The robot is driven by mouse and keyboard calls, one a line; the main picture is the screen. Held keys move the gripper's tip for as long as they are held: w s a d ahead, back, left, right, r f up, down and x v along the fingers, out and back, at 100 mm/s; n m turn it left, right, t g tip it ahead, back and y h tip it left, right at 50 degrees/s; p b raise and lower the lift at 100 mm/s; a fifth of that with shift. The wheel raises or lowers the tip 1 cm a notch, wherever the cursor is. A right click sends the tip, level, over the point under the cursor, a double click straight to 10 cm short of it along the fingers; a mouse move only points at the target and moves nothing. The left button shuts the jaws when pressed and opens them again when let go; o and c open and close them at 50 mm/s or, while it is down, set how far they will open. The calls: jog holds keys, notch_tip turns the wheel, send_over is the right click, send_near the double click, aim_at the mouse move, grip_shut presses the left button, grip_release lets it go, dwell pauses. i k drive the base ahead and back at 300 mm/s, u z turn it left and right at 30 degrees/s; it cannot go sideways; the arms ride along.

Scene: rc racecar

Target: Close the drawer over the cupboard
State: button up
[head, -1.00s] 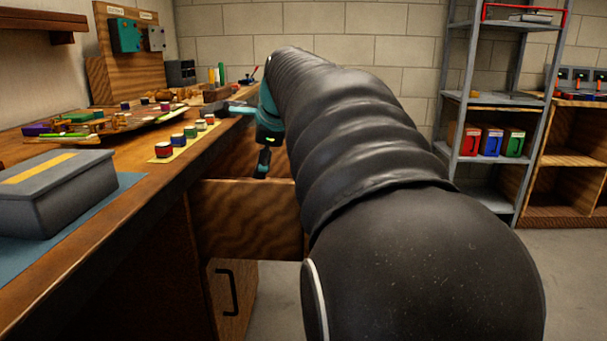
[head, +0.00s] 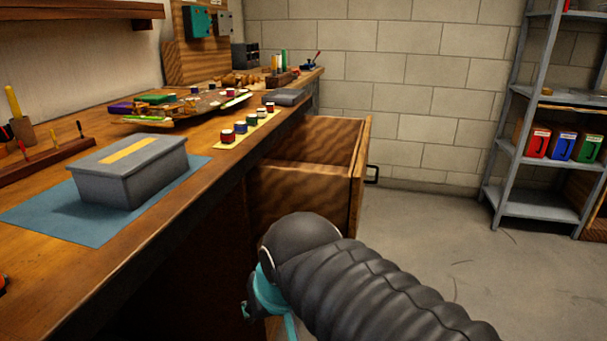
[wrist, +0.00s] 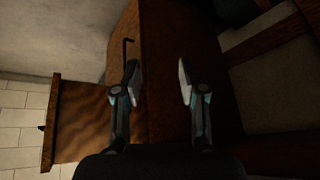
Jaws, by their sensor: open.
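The wooden drawer (head: 306,190) stands pulled out from the workbench. Its front panel with a black handle (head: 373,175) faces right, and its inside looks empty where visible. In the wrist view the drawer (wrist: 85,125) is at the left, turned on its side. The cupboard (wrist: 185,45) fills the middle of that view, its door shut with a dark handle (wrist: 126,55). My gripper (wrist: 159,80) is open and empty, its fingers apart in front of the cupboard and apart from the drawer. In the head view my arm covers the cupboard's front, and my fingertips are not clearly seen.
The workbench top (head: 190,215) holds a grey box (head: 130,170) on a blue mat (head: 40,215), paint pots (head: 240,127) and tools. A metal shelf (head: 540,200) stands at the right. The grey floor (head: 440,240) between drawer and shelf is clear.

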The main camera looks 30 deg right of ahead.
aim_at(320, 166)
jog(key=z, duration=0.45)
jog(key=k, duration=1.25)
jog(key=z, duration=1.2)
jog(key=i, duration=1.3)
jog(key=u, duration=0.6)
jog(key=i, duration=0.55)
jog(key=u, duration=0.55)
